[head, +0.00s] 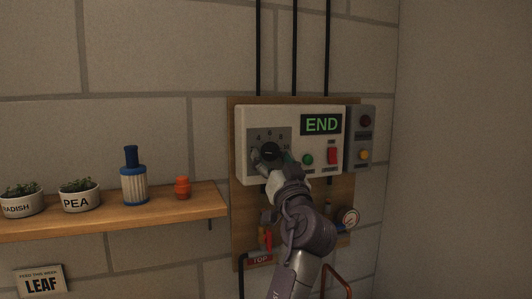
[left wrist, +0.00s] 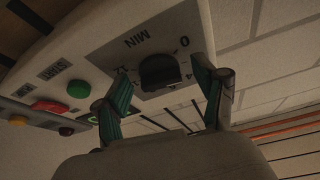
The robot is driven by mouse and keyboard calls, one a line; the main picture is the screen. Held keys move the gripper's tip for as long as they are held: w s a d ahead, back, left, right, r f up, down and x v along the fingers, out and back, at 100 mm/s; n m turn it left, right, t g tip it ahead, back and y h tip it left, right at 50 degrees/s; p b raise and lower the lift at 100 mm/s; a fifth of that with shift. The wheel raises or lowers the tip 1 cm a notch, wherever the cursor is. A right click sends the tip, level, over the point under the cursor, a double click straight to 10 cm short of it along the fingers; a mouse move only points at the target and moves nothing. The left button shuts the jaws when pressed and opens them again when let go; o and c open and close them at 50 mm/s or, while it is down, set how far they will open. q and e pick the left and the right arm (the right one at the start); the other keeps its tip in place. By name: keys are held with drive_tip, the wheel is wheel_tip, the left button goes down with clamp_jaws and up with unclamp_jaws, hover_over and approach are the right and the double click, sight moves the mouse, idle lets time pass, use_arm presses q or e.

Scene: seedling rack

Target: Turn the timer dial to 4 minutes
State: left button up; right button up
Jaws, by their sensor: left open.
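The black timer dial (head: 270,150) sits on a grey scale plate on the white control box (head: 240,135). The green display (head: 321,124) reads END. In the left wrist view the dial (left wrist: 158,72) shows close up, with MIN and 0 printed on its plate. My left gripper (head: 273,156) is at the dial, and the arm covers the lower part of the plate. In the left wrist view the green-padded fingers of my left gripper (left wrist: 161,72) stand apart on either side of the dial, without clear contact. Where the dial points is hard to read. My right gripper is out of view.
Right of the dial are a green button (head: 308,159) and a red switch (head: 332,156). A grey box with lamps (head: 363,138) adjoins. Below are a red-handled valve (head: 267,240) and a gauge (head: 350,218).

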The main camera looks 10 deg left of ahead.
use_arm(q)
drive_tip(key=shift+s+d+r, duration=0.2)
drive_tip(key=shift+s+d, duration=0.05)
drive_tip(key=shift+d, duration=0.05)
drive_tip(key=shift+c, duration=0.8)
drive_tip(key=shift+a, duration=0.1)
drive_tip(key=c, duration=1)
drive_tip(key=shift+r+m+t+h+p, duration=0.15)
drive_tip(key=shift+m+t+h+p, duration=0.15)
drive_tip(key=shift+m+h+p, duration=0.85)
drive_tip(key=m+h+p, duration=0.1)
drive_tip(key=m+p, duration=0.2)
drive_tip(key=m+h+p, duration=0.1)
drive_tip(key=m+p, duration=0.2)
drive_tip(key=m, duration=0.1)
drive_tip(key=shift+s+a+r, duration=0.1)
drive_tip(key=shift+a+r, duration=0.05)
drive_tip(key=shift+m+h+p, duration=0.55)
drive_tip(key=shift+m+p, duration=0.25)
drive_tip(key=shift+m, duration=0.05)
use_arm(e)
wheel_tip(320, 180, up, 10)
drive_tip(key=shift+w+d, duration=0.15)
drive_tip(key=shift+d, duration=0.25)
use_arm(q)
drive_tip(key=o, duration=1.2)
drive_tip(key=shift+f, duration=0.2)
drive_tip(key=shift+c, duration=0.2)
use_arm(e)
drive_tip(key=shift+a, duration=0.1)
